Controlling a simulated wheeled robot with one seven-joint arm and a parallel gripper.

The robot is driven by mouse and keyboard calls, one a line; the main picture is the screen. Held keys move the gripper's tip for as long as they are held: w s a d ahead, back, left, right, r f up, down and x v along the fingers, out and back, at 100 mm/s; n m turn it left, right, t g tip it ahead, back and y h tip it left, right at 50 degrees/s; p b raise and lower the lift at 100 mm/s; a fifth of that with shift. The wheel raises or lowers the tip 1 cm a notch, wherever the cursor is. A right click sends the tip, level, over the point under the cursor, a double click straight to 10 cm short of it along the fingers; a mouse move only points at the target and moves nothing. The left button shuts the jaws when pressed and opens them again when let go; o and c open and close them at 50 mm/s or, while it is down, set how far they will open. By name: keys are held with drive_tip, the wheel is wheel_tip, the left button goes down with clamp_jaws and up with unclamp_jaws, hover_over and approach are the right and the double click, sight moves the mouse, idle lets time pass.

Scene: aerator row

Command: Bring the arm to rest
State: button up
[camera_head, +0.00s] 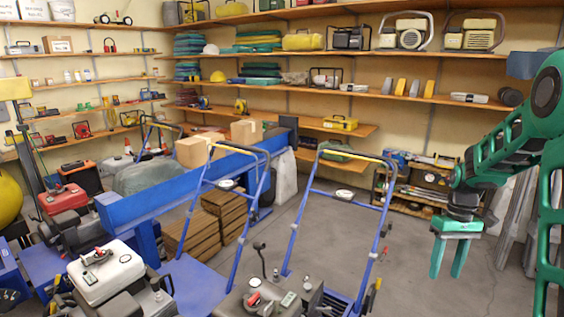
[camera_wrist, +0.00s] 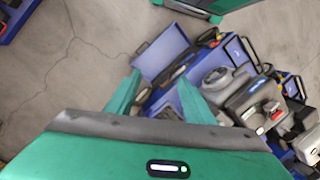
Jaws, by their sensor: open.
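My arm (camera_head: 510,140) is green and reaches in from the right side of the head view, bent at the elbow. My gripper (camera_head: 447,262) hangs from it, pointing down over bare floor to the right of the nearest machine. Its two green fingers are apart with nothing between them. In the wrist view the fingers of my gripper (camera_wrist: 158,100) spread at the lower middle, and the palm fills the bottom edge. Floor and part of a blue and grey machine show beyond them.
An aerator with a blue handle (camera_head: 300,225) stands left of my gripper. Another machine with a white tank (camera_head: 105,272) stands at the lower left. A blue beam (camera_head: 180,185) crosses behind them. Loaded shelves (camera_head: 350,90) line the walls. The grey floor (camera_head: 400,285) around the gripper is clear.

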drive_tip(key=s+a+r+m+t+h, duration=0.1)
drive_tip(key=s+r+m, duration=0.1)
drive_tip(key=s+r, duration=0.4)
drive_tip(key=s+r+m, duration=0.2)
drive_tip(key=s+r, duration=0.1)
drive_tip(key=s, duration=0.5)
drive_tip(key=s+a+r+m+t, duration=0.1)
drive_tip(key=s+a+m, duration=0.2)
drive_tip(key=s, duration=1.3)
drive_tip(key=shift+a+m, duration=0.15)
drive_tip(key=shift+m, duration=0.15)
drive_tip(key=shift+w+f, duration=0.25)
drive_tip(key=shift+w, duration=0.3)
